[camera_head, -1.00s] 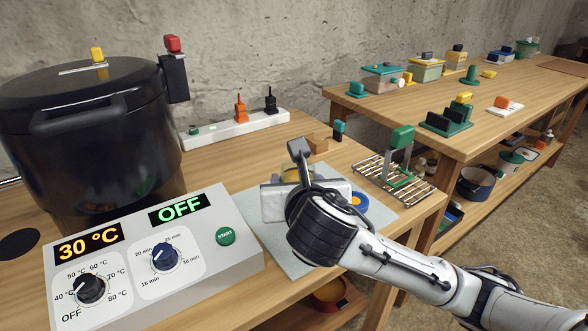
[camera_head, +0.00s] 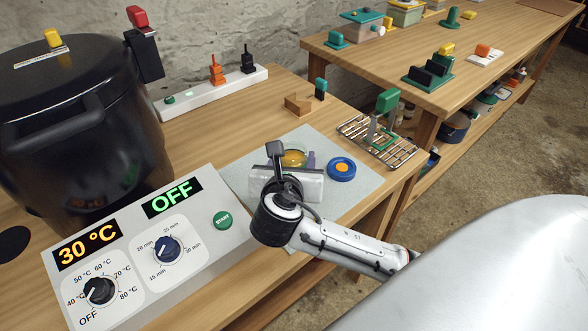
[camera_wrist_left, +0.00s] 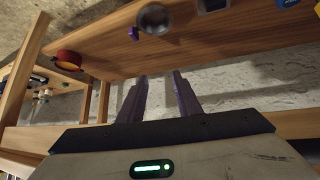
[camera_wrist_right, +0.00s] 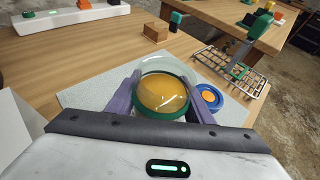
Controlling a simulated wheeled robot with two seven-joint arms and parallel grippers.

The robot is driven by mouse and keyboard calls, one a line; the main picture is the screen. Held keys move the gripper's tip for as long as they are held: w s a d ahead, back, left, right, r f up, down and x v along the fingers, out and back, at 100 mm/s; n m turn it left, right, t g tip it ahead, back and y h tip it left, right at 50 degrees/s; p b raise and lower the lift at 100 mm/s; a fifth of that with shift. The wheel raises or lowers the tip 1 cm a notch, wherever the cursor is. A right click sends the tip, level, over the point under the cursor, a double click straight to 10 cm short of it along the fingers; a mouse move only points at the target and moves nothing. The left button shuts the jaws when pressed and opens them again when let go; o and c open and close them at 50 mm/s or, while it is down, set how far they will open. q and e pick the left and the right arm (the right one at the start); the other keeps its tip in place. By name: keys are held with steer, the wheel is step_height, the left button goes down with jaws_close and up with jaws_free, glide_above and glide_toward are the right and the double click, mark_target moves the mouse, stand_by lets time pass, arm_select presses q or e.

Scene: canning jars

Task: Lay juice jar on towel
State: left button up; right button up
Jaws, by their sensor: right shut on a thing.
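The juice jar (camera_wrist_right: 162,92) is glass with orange juice and a green band. In the right wrist view it sits between the purple fingers of my right gripper (camera_wrist_right: 163,98), which is shut on it. In the head view the jar (camera_head: 293,158) shows partly behind the gripper (camera_head: 290,165), over the pale towel (camera_head: 340,200). I cannot tell if it touches the towel (camera_wrist_right: 85,95). My left gripper (camera_wrist_left: 160,82) is in its own wrist view, fingers apart and empty, facing a wooden shelf.
A blue and orange disc (camera_head: 341,168) lies on the towel right of the jar. A wire rack (camera_head: 380,140) with a green-handled tool stands beyond it. A wooden block (camera_head: 298,104) lies behind. The control box (camera_head: 150,250) and black canner (camera_head: 80,120) are at left.

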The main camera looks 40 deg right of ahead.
steer(key=shift+f, duration=1.45)
steer(key=shift+f, duration=0.15)
steer(key=o, duration=1.5)
steer(key=shift+s+a, duration=0.1)
steer(key=shift+a, duration=0.05)
steer(key=p+v, duration=0.1)
steer(key=v, duration=1)
steer(key=shift+s+a+r, duration=0.2)
steer(key=shift+s+r, duration=0.05)
steer(key=shift+r, duration=0.1)
